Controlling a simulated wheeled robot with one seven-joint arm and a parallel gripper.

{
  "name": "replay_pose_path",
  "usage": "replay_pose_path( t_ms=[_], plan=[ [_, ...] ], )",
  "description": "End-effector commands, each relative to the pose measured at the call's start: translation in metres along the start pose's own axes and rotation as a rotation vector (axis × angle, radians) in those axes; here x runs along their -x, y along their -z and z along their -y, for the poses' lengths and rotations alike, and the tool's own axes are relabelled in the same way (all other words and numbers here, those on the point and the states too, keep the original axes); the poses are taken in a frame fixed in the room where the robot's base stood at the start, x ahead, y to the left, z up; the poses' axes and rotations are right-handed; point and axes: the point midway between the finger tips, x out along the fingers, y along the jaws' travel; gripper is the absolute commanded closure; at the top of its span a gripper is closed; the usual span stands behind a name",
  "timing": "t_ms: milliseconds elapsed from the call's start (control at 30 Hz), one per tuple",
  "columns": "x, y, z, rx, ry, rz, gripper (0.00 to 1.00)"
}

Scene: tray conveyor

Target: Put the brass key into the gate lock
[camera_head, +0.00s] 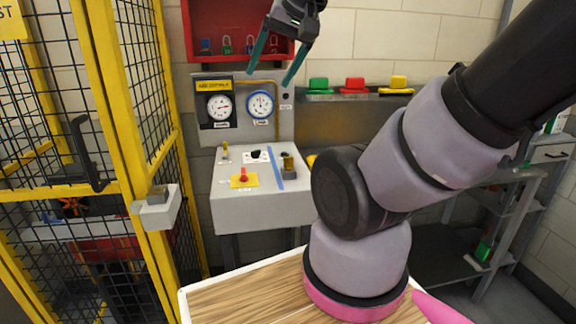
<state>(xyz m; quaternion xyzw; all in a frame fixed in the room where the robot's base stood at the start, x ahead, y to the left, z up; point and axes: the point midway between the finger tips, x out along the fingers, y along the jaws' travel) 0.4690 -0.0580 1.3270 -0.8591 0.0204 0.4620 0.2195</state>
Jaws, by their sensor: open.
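My gripper (271,74) is at the top centre, in front of the red lock board. Its two teal fingers point down, spread apart with nothing between them. A small brass piece that looks like the brass key (288,161) stands upright in a dark grey block at the right side of the console top. My gripper is apart from it and higher in the picture. The gate lock (159,212) looks to be the light grey box on the yellow gate post, with a small brownish block on top. Its key opening cannot be made out.
The console (258,208) also carries a red switch on a yellow plate (243,179). Two gauges (260,105) stand behind it. A yellow mesh gate (120,100) with a dark handle (86,155) is at left. Green, red and yellow buttons (353,85) sit on a shelf.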

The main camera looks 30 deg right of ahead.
Motion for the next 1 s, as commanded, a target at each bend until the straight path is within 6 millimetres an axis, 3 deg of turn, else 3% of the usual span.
replay_pose_path(
  t_ms=[200,267,300,467,733,1000],
  plan=[
    [0.000,0.000,0.000,0.000,0.000,0.000,0.23],
    [0.000,0.000,0.000,0.002,-0.001,0.000,0.46],
    [-0.001,0.002,0.000,0.011,-0.006,0.003,0.53],
    [-0.019,0.018,-0.006,0.151,-0.076,0.046,0.53],
    [-0.090,0.070,-0.039,0.669,-0.200,0.278,0.53],
    [-0.176,0.105,-0.093,1.177,-0.105,0.554,0.53]
  ],
)
